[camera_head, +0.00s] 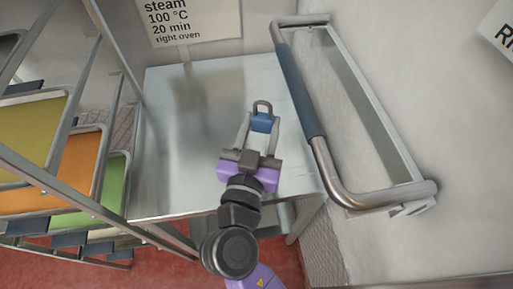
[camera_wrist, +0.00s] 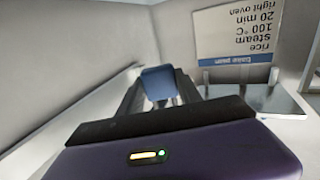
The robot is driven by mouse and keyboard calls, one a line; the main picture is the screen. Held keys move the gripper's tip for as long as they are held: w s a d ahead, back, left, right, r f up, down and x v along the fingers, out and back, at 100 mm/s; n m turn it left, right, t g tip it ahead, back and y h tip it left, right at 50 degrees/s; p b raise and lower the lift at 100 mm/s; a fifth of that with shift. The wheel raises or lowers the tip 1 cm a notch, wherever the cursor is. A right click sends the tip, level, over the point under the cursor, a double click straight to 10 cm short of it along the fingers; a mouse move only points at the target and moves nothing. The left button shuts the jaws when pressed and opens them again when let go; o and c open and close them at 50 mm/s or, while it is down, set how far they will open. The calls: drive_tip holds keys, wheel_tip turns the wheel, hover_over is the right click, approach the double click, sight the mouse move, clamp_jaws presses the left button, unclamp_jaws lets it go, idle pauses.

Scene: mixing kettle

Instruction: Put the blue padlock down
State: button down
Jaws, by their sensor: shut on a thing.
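The blue padlock (camera_head: 262,123) has a grey shackle that points away from my gripper in the head view. It also shows in the wrist view (camera_wrist: 159,82) between the two fingers. My gripper (camera_head: 261,130) is shut on the padlock's body. Both are over the right part of the steel table (camera_head: 185,130). I cannot tell for sure whether the padlock touches the table top or hangs a little above it.
A large metal handle bar (camera_head: 300,88) with a blue grip stands right of the table. A rack with coloured trays (camera_head: 75,163) stands at the left. A sign (camera_head: 190,20) hangs on the back wall. The table's left and middle are bare.

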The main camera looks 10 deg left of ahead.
wheel_tip(320, 180, down, 14)
drive_tip(key=shift+r, duration=0.1)
idle(0.4)
